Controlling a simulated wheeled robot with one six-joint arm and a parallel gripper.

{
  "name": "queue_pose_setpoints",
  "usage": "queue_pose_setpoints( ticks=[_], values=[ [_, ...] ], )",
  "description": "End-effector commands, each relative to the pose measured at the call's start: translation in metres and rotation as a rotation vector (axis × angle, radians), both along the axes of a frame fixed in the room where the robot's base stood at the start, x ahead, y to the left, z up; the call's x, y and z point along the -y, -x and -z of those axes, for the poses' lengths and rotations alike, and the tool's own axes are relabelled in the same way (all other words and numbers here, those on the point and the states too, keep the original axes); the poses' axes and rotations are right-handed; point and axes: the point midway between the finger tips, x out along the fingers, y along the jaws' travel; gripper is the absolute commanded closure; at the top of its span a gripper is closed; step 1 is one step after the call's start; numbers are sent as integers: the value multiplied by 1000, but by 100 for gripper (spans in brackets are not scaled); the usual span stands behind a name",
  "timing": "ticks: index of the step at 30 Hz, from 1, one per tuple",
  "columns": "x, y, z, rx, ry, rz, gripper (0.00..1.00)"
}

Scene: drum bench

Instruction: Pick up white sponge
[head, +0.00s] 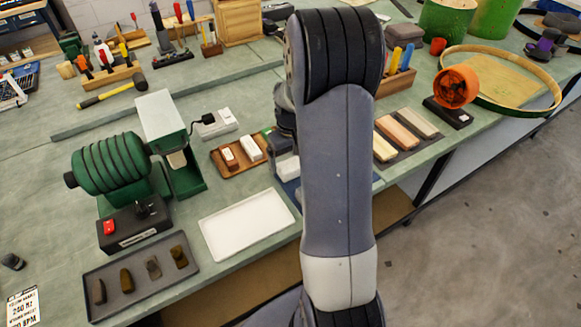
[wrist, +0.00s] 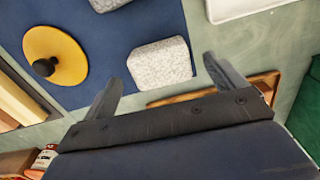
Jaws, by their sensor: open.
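A white speckled block, the white sponge (wrist: 160,62), lies on a blue mat (wrist: 100,88) in the wrist view. My gripper (wrist: 163,70) is open, with one finger to the left of the sponge and one to the right in the picture. Gaps show on both sides, and neither finger appears to touch it. I cannot tell how far above the mat the fingertips are. In the head view, a pale block (head: 287,167) shows beside my arm at the blue mat and appears to be the sponge. My arm hides the fingers there.
A yellow disc with a black knob (wrist: 55,58) and another speckled block (wrist: 108,4) are near the sponge. A wooden tray (head: 228,168) holding blocks is close by. A white tray (head: 247,222) and green machine (head: 110,165) stand left; sharpening blocks (head: 405,132) lie right.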

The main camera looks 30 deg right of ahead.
Motion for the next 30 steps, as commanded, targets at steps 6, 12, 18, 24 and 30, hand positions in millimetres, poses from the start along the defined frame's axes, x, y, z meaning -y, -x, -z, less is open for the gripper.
queue_pose_setpoints(
  ticks=[6, 12, 18, 24, 30],
  values=[
    [-1, 0, 26, -2, -1, 0, 9],
    [-1, 0, 30, 1, 0, 0, 9],
    [-1, 0, 29, 0, 0, 0, 19],
    [-1, 0, 29, 0, 0, 0, 35],
    [-1, 0, 29, 0, 0, 0, 52]
  ],
)
